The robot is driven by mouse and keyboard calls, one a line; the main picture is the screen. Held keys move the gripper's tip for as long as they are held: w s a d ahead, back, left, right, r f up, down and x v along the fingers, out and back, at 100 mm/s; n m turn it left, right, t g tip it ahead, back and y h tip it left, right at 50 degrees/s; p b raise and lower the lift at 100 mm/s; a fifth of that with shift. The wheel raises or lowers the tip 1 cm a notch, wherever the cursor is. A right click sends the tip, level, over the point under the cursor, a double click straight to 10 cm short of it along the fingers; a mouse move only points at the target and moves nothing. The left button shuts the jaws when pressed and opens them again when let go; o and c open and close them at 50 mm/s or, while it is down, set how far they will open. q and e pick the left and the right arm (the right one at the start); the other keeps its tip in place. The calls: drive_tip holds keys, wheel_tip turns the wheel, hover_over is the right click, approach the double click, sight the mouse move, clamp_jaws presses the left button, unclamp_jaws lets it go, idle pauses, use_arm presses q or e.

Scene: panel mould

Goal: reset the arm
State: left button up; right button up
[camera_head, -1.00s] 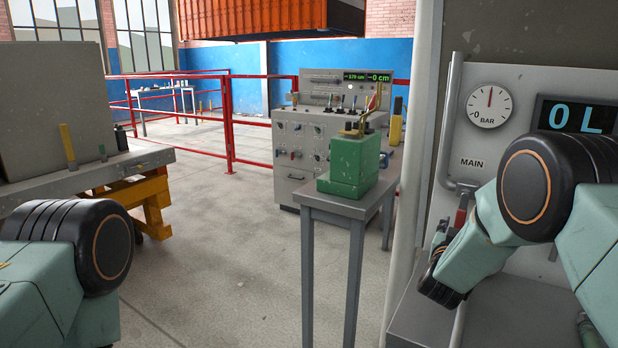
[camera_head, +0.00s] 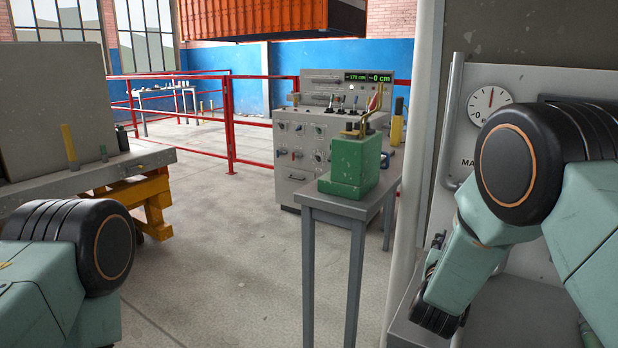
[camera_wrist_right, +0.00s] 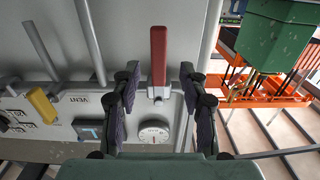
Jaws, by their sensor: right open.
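My right arm (camera_head: 505,215) bends in from the right of the head view, in front of the grey panel (camera_head: 432,200). Its fingers cannot be made out clearly there. In the right wrist view my right gripper (camera_wrist_right: 158,80) is open, with its two dark fingers apart and nothing held. A red handle (camera_wrist_right: 158,52) on the panel shows in the gap between the fingers; I cannot tell how far off it is. My left arm (camera_head: 70,255) shows at the lower left of the head view, and its gripper is outside the picture.
A round gauge (camera_head: 490,103) sits on the panel. A green box (camera_head: 352,166) stands on a grey metal stand (camera_head: 340,207) left of the panel. A control console (camera_head: 312,145) is behind it. A workbench (camera_head: 150,156) is at left. Open floor (camera_head: 230,260) lies between.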

drive_tip(key=x, duration=0.6)
drive_tip(key=shift+d, duration=0.1)
drive_tip(key=shift+w+d, duration=0.2)
drive_tip(key=shift+d, duration=0.05)
drive_tip(key=shift+s+d+n+p, duration=0.35)
drive_tip(key=shift+d+n+p, duration=0.2)
drive_tip(key=shift+n, duration=0.45)
